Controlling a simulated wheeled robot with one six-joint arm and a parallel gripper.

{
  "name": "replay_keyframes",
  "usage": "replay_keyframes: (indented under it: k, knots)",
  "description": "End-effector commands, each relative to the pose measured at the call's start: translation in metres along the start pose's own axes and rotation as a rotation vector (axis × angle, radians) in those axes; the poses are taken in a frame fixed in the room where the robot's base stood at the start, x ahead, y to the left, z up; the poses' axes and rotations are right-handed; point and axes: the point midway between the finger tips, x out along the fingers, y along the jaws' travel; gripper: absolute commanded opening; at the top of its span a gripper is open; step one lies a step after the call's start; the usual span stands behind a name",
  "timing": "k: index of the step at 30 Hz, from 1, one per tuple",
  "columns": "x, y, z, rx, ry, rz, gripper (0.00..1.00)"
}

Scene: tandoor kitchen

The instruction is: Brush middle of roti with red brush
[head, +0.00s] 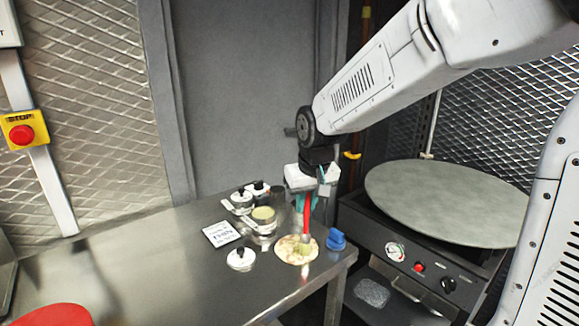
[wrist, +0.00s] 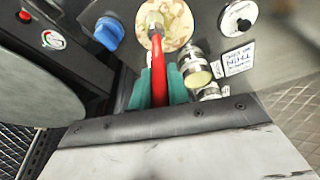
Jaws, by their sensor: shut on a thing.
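My gripper (head: 311,186) is shut on the red brush (head: 306,213), which hangs down from it with the bristles lowest. The wrist view also shows my gripper (wrist: 162,88), its teal fingers on either side of the red handle (wrist: 171,80). The roti (head: 287,249), pale with brown patches, lies flat near the table's right front corner. The brush's bristle end is over the roti, right of its middle in the head view. I cannot tell whether the bristles touch it. In the wrist view the brush's metal collar covers part of the roti (wrist: 180,22).
A blue object (head: 336,240) stands right of the roti. Left of it are a white lid with a black knob (head: 241,258), a label card (head: 221,234) and several small containers (head: 263,216). A round griddle (head: 445,205) is at the right.

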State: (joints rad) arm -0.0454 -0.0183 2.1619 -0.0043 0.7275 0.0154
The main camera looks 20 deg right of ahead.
Motion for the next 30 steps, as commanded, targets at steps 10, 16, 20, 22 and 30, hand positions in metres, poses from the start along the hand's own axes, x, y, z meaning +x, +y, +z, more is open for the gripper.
replay_keyframes:
  k: [10, 16, 20, 22, 30]
  knots:
    - [-0.026, 0.006, -0.004, 0.003, 0.002, 0.001, 0.00]
    - [-0.043, 0.006, -0.009, 0.004, 0.002, 0.001, 0.00]
    - [-0.055, 0.005, -0.012, 0.003, 0.002, 0.000, 0.00]
    - [-0.061, 0.005, -0.014, 0.002, 0.003, 0.000, 0.00]
    - [-0.078, 0.003, -0.018, 0.000, 0.000, -0.001, 0.00]
